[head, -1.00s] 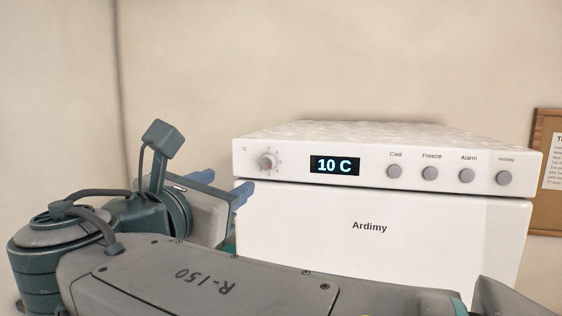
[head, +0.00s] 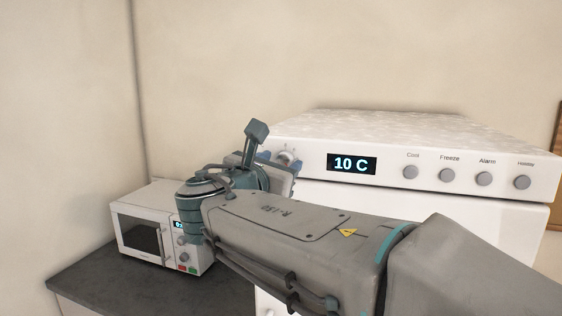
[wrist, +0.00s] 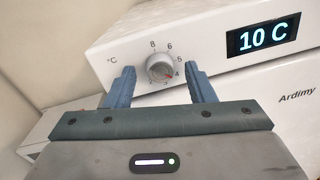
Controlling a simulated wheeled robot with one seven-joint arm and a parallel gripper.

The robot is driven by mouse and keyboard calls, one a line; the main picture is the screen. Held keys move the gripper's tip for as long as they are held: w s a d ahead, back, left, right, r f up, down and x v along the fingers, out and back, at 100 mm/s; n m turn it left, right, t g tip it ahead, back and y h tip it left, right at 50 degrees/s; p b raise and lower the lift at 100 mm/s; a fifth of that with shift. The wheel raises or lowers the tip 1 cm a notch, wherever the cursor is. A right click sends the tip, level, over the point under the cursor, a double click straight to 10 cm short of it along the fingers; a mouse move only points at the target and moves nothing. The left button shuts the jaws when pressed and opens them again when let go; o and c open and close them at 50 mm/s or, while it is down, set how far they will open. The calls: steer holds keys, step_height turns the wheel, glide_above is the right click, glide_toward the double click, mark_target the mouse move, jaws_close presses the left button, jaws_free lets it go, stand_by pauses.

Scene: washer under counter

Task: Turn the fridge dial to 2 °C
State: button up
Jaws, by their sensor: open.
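The white fridge (head: 420,215) has a top panel with a display (head: 351,164) reading 10 C, which also shows in the wrist view (wrist: 262,36). The round grey dial (wrist: 160,67) sits at the panel's left end. Numbers around it include 8, 6, 5 and 4, and a red mark on it points to the lower right, near 4. My gripper (wrist: 160,82) is open, with one blue finger on each side of the dial and nothing held. I cannot tell whether the fingers touch it. In the head view my gripper (head: 283,162) partly hides the dial (head: 289,156).
Buttons labelled Cool (head: 411,172), Freeze (head: 447,175), Alarm (head: 484,179) and Holiday (head: 522,182) line the panel's right side. A white microwave (head: 146,225) stands on a dark counter (head: 110,285) at the left, below my arm.

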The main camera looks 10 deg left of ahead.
steer(key=c, duration=1)
steer(key=shift+o, duration=0.2)
steer(key=shift+f+m+b, duration=0.1)
steer(key=shift+m+b, duration=0.2)
steer(key=shift+b, duration=0.1)
steer(key=m+b, duration=0.3)
steer(key=b, duration=0.1)
steer(key=shift+d+f, duration=0.1)
steer(key=shift+f, duration=0.05)
steer(key=m+b, duration=0.7)
steer(key=m, duration=0.2)
steer(key=shift+y+b, duration=0.3)
steer(key=shift+y, duration=0.1)
steer(key=m+b, duration=0.2)
steer(key=m, duration=0.2)
steer(key=shift+r+m+g+b, duration=0.25)
steer(key=shift+m+g+b, duration=0.05)
steer(key=shift+b, duration=0.1)
steer(key=shift+y, duration=0.3)
